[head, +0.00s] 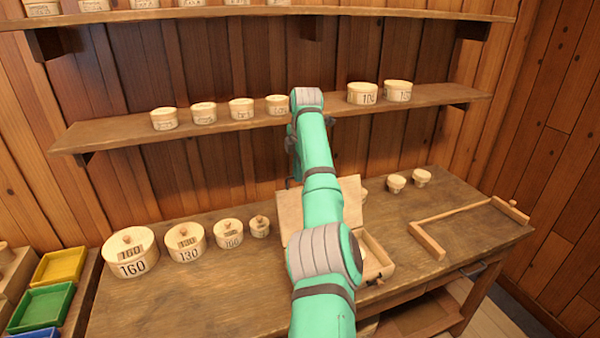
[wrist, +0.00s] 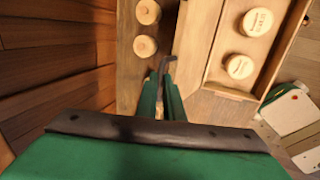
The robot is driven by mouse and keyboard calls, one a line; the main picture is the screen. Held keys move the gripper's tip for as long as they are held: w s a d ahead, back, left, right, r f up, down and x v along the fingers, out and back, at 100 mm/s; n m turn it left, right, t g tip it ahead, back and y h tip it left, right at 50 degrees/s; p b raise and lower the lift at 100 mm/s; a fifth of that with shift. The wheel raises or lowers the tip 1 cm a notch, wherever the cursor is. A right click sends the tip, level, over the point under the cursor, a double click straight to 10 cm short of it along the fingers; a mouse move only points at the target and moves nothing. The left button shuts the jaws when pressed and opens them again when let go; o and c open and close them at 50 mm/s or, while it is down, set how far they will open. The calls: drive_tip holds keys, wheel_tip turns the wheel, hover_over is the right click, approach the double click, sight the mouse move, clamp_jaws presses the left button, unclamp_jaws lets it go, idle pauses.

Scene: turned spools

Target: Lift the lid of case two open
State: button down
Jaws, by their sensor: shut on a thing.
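One light wooden case (head: 386,268) stands on the bench, partly hidden behind my arm. Its lid (head: 290,212) is raised and stands steeply up from the case; it also shows in the wrist view (wrist: 194,38). No number on the case is readable. In the wrist view the open box (wrist: 228,93) holds two round light wooden pieces (wrist: 239,67). My gripper (wrist: 166,82) is shut at the near end of the lid, with a small dark hooked piece at its tips. The exact contact is hard to see. In the head view my arm hides the gripper.
Lidded round boxes (head: 184,243) stand on the bench at left. Two small spools (head: 397,183) stand behind the case. A wooden bar frame (head: 428,241) lies at right. A shelf (head: 215,128) with round boxes runs above. Coloured trays (head: 40,305) sit far left.

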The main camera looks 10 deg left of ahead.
drive_tip(key=shift+w+a+f, duration=0.15)
drive_tip(key=shift+w+f, duration=0.05)
drive_tip(key=shift+w, duration=0.05)
idle(0.4)
drive_tip(key=c, duration=1.9)
unclamp_jaws()
drive_tip(key=v, duration=1)
drive_tip(key=shift+r, duration=0.45)
